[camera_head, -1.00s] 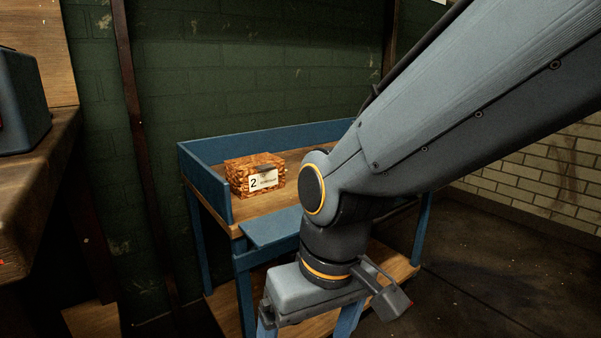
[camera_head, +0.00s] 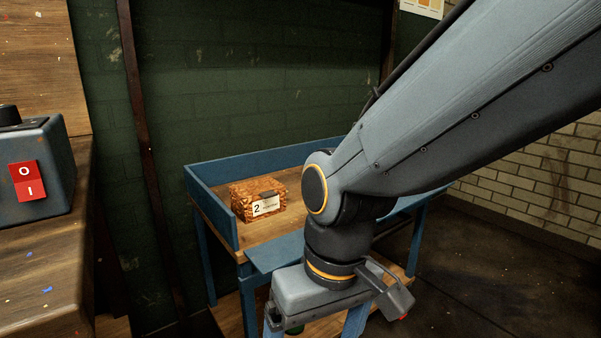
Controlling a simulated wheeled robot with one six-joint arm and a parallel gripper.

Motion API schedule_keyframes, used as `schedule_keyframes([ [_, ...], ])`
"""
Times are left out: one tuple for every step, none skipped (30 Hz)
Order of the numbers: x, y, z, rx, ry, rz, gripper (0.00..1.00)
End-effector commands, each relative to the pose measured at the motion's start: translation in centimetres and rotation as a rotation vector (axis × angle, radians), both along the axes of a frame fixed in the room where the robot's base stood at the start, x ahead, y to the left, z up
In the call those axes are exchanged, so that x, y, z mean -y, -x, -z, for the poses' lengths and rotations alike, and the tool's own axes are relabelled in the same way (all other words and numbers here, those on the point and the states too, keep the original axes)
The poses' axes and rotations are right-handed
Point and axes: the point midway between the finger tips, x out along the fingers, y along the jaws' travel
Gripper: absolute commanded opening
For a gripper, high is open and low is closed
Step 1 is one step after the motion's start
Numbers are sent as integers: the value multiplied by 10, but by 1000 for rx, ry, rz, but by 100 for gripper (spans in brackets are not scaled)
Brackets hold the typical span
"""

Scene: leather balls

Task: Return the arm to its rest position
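My arm (camera_head: 450,120) reaches in from the upper right and bends down at the elbow. My gripper (camera_head: 314,328) hangs at the bottom of the view in front of the blue cart (camera_head: 215,213). Its two blue fingers stand wide apart, with their tips cut off by the lower edge. No held thing shows between them. A small dark green thing shows just under the gripper body; I cannot tell what it is or what it rests on.
A wooden workbench (camera_head: 45,270) with a blue-grey switch box (camera_head: 50,160) stands close at left. Green brick wall lies behind; dark floor (camera_head: 480,270) is open at right.

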Motion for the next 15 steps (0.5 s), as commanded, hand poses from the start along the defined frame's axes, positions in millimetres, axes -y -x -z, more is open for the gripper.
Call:
schedule_keyframes([
  [6,0,-18,-1,5,22,87],
  [10,0,-24,-1,9,34,87],
  [15,-1,-32,-2,14,48,87],
  [19,-2,-37,-3,17,60,87],
  [22,-3,-42,-3,20,71,87],
  [27,-4,-50,-3,23,87,87],
  [31,-4,-55,-4,26,99,87],
  [34,-5,-60,-4,28,109,87],
  [40,-5,-67,-5,32,125,87],
  [43,-6,-73,-5,36,135,87],
  [47,-6,-78,-6,39,146,87],
  [52,-6,-85,-7,43,160,87],
  [57,-6,-91,-8,46,171,87],
  [60,-6,-96,-9,48,182,87],
  [66,-7,-103,-10,52,197,87],
])
